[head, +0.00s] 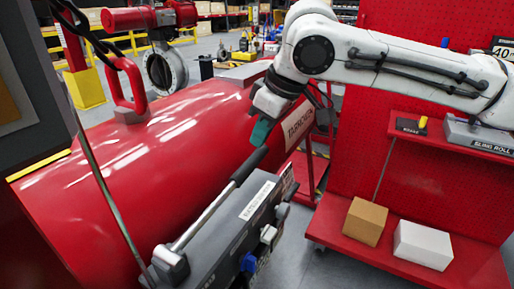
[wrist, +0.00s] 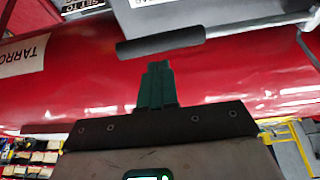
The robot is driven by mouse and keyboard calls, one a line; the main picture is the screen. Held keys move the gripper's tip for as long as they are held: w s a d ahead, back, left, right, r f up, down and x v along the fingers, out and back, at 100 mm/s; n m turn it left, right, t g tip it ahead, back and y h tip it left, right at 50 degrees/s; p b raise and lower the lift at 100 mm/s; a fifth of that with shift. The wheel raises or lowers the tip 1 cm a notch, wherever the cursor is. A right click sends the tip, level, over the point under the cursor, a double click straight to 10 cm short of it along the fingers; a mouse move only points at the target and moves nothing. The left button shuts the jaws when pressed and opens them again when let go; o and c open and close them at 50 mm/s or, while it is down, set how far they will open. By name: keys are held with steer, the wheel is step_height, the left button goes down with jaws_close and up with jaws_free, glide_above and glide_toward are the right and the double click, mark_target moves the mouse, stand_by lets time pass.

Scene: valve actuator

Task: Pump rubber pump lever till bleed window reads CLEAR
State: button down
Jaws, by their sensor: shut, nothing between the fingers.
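The pump lever is a metal rod (head: 206,219) with a black rubber grip (head: 248,167), slanting up to the right along the grey pump box (head: 228,232) in the head view. In the wrist view the rubber grip (wrist: 160,42) lies crosswise just beyond my fingertips. My gripper (head: 261,132) has teal fingers, which show pressed together in the wrist view (wrist: 157,68). It is shut and empty, close to the upper end of the grip; a small gap shows in the wrist view. I cannot make out a bleed window or its reading.
A large red cylinder (head: 130,165) with a red lifting eye (head: 125,85) lies behind the pump box. A blue knob (head: 248,262) sticks out of the box front. A red rack at right holds a brown box (head: 365,221) and a white box (head: 423,244).

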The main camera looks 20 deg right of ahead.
mark_target(257, 161)
steer(key=shift+d+x, duration=0.1)
steer(key=shift+x, duration=1)
steer(key=shift+d+x, duration=0.15)
steer(key=shift+x, duration=0.9)
steer(key=shift+s+f, duration=0.15)
steer(key=shift+f, duration=0.1)
steer(key=shift+d+f+g+y+p, duration=0.1)
steer(key=shift+f+g+y+p, duration=0.25)
steer(key=shift+f, duration=0.4)
steer(key=shift+d+f+g+y+p, duration=0.15)
steer(key=shift+f+p, duration=0.25)
steer(key=shift+f, duration=0.35)
steer(key=shift+w+r, duration=0.1)
steer(key=shift+w, duration=0.1)
